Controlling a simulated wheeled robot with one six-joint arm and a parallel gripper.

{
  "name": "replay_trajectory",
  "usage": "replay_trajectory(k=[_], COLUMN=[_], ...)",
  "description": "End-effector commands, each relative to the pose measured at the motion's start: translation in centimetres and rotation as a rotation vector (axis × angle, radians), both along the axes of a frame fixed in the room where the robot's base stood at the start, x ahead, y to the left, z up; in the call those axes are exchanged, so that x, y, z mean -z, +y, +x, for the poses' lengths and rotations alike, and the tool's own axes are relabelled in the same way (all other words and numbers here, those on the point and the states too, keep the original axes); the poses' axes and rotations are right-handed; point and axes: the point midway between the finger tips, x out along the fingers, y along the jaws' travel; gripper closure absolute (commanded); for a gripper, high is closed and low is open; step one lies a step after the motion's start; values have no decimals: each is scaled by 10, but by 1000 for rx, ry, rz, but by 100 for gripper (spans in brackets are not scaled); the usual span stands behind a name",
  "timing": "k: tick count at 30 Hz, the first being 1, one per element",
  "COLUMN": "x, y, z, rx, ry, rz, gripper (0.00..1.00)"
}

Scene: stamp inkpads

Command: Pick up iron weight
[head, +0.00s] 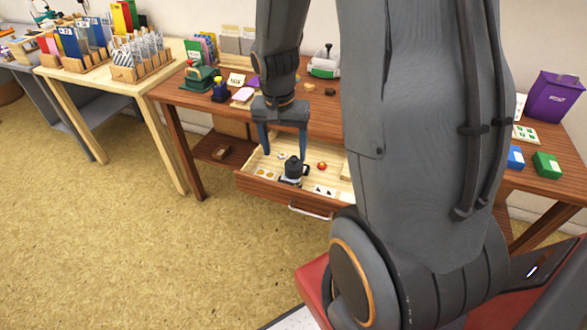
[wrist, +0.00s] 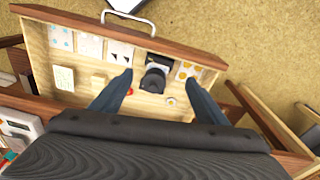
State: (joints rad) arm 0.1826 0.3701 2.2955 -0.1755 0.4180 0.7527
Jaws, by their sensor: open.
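The iron weight (head: 294,168) looks like a dark, rounded block with a knob. It stands in the open drawer (head: 266,188) of the brown desk, on or against a dark, pale-edged item. In the wrist view the weight (wrist: 155,80) lies between the lines of my two fingers, a little right of the middle. My gripper (head: 283,157) is open and empty, pointing down above the drawer. In the wrist view its fingers (wrist: 163,85) are spread on either side of the weight. I cannot tell how far above the weight the fingertips are.
The drawer also holds a red round item (head: 321,166), stamped cards (head: 324,190) and small pale pieces. Its front wall and silver handle (head: 308,213) stick out. A green stamp device (head: 199,76) and a purple box (head: 553,97) stand on the desk. The floor in front is clear.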

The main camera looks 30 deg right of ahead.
Motion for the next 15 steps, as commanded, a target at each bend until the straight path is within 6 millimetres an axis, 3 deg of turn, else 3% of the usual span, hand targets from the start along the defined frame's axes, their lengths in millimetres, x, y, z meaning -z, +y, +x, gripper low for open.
replay_trajectory(k=[3,6,15], x=[25,36,59], y=[-28,-42,-51], z=[19,29,35], rx=[178,274,329], ry=[-15,-27,-35], rz=[-5,-8,-10], gripper=[32,32,32])
